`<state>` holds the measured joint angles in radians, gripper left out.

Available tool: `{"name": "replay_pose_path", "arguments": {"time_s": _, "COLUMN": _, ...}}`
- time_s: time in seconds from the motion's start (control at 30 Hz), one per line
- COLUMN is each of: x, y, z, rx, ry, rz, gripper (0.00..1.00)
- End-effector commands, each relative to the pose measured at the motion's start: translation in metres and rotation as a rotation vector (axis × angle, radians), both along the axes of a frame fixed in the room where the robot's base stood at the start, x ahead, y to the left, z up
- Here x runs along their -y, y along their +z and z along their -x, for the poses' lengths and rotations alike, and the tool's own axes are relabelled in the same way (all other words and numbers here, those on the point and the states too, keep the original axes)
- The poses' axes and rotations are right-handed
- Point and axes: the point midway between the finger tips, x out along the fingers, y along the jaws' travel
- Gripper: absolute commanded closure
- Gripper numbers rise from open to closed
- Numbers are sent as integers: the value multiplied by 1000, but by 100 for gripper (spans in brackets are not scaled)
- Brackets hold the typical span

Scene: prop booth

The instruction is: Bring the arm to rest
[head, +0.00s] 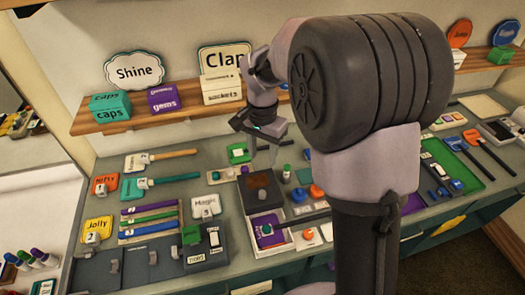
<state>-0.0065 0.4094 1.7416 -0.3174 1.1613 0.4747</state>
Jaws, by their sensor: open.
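My arm rises in the right half of the head view and reaches over the counter (187,218). My gripper (262,158) hangs from its end, pointing down, above the middle of the counter. Its two thin fingers are apart, and I see nothing held between them. A dark block with a brown top (260,186) stands just below the fingers in the picture. A green piece (238,153) is beside the gripper on the left. I cannot tell how high the fingertips are above these. My arm hides part of the counter and shelf.
A wooden shelf (150,119) runs along the wall behind, with a teal caps box (110,106), a purple gems box (162,97) and a white sockets box (222,88). Tools with teal and orange handles lie on the counter's left. A green tray (462,168) is at right.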

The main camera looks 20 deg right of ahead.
Motion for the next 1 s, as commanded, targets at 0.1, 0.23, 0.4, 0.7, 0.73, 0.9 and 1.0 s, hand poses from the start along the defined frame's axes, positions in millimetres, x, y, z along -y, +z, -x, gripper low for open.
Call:
{"name": "replay_pose_path", "arguments": {"time_s": 0.1, "x": 0, "y": -1, "z": 0, "rx": 0, "ry": 0, "rz": 0, "gripper": 55}}
{"name": "replay_pose_path", "arguments": {"time_s": 0.23, "x": 0, "y": -1, "z": 0, "rx": 0, "ry": 0, "rz": 0, "gripper": 55}}
{"name": "replay_pose_path", "arguments": {"time_s": 0.4, "x": -1, "y": 3, "z": 7, "rx": 23, "ry": 15, "rz": -8, "gripper": 55}}
{"name": "replay_pose_path", "arguments": {"time_s": 0.7, "x": -25, "y": 5, "z": 161, "rx": 375, "ry": 272, "rz": -72, "gripper": 55}}
{"name": "replay_pose_path", "arguments": {"time_s": 0.73, "x": -28, "y": -1, "z": 175, "rx": 409, "ry": 295, "rz": -73, "gripper": 55}}
{"name": "replay_pose_path", "arguments": {"time_s": 0.9, "x": -35, "y": -27, "z": 222, "rx": 527, "ry": 383, "rz": -68, "gripper": 55}}
{"name": "replay_pose_path", "arguments": {"time_s": 1.0, "x": -36, "y": -29, "z": 229, "rx": 545, "ry": 397, "rz": -66, "gripper": 55}}
